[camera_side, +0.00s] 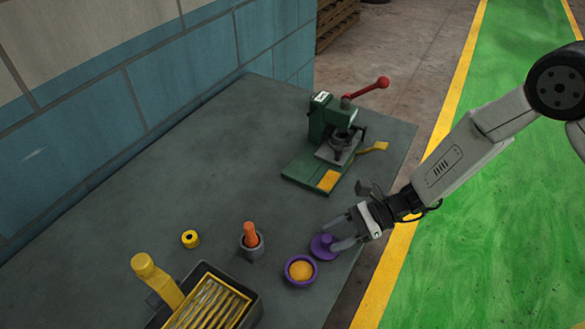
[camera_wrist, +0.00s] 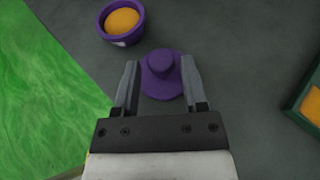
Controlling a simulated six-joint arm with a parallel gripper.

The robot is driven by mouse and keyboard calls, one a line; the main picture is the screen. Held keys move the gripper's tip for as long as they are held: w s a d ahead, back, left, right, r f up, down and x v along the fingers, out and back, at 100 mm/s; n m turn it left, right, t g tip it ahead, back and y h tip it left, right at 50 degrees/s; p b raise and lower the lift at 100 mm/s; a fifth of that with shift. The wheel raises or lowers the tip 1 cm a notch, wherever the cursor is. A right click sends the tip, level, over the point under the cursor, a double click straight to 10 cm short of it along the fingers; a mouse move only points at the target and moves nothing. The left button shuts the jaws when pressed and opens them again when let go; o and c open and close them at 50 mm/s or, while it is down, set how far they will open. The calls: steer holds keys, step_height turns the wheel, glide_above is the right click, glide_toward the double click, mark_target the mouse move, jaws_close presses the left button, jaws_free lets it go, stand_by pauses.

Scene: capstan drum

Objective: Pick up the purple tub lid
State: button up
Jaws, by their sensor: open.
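The purple tub lid (camera_side: 323,246) lies on the dark grey table near its right edge, a round disc with a raised knob. In the wrist view the purple lid (camera_wrist: 161,76) shows with its knob between my fingers. My gripper (camera_side: 341,230) is open and low at the lid, one finger on either side of it. It also shows in the wrist view (camera_wrist: 160,78). I cannot tell whether either finger touches the lid. The purple tub (camera_side: 300,270), open and holding something orange-yellow, stands beside the lid; it shows in the wrist view too (camera_wrist: 122,20).
A green press with a red lever (camera_side: 330,140) stands at the back. The table's middle is clear.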

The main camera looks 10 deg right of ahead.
mark_target(321, 242)
steer(key=shift+x, duration=2.1)
jaws_close()
